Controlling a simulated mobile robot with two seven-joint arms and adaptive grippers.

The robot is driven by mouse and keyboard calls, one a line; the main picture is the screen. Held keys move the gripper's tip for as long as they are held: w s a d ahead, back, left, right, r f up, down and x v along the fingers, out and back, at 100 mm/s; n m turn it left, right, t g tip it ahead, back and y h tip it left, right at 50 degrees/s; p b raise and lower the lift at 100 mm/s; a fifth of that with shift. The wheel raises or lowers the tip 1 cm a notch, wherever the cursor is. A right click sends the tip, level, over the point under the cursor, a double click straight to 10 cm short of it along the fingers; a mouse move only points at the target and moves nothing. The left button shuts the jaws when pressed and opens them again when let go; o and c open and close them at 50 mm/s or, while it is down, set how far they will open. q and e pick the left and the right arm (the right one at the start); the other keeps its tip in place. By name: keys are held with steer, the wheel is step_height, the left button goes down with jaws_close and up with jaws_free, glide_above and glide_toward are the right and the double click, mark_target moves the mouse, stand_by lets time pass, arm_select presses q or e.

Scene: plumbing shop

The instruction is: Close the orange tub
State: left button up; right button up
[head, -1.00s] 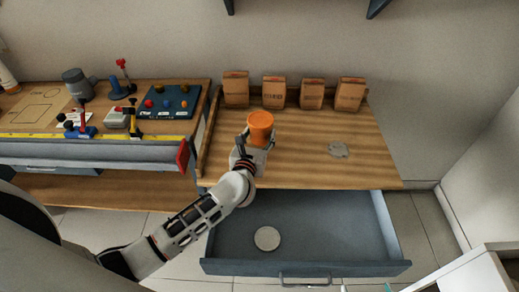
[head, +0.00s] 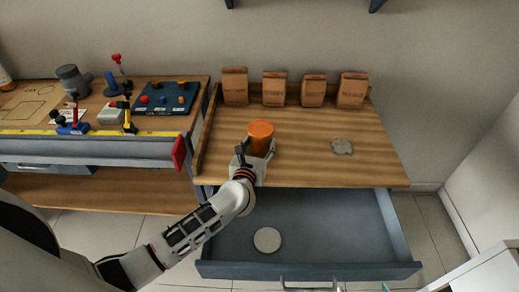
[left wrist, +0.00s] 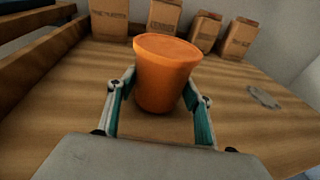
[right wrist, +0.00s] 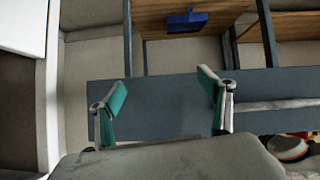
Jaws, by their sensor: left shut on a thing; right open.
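The orange tub (head: 261,137) is on or just above the wooden table top, left of its middle. My left gripper (left wrist: 157,92) is shut on the tub from the front, with a finger on each side. The tub looks upright in the left wrist view (left wrist: 163,75). Its top looks flat and orange; I cannot tell whether that is a lid or the open mouth. A pale round disc (head: 267,240) lies in the open drawer. My right gripper (right wrist: 163,95) is open and empty in the right wrist view.
A grey scalloped piece (head: 342,146) lies at the table's right. Several brown paper bags (head: 274,89) stand along the back. The open drawer (head: 335,235) juts out below the front edge. A workbench with tools (head: 110,125) adjoins on the left.

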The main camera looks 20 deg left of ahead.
arm_select(q)
steer(key=shift+f, duration=0.45)
steer(key=shift+r, duration=0.2)
arm_select(e)
steer(key=shift+f, duration=0.35)
arm_select(q)
steer(key=shift+f, duration=0.1)
arm_select(e)
steer(key=shift+s+f, duration=0.1)
arm_select(q)
steer(key=shift+f, duration=0.15)
steer(key=o, duration=1.4)
arm_select(e)
steer(key=shift+f, duration=0.2)
arm_select(q)
steer(key=shift+o, duration=0.2)
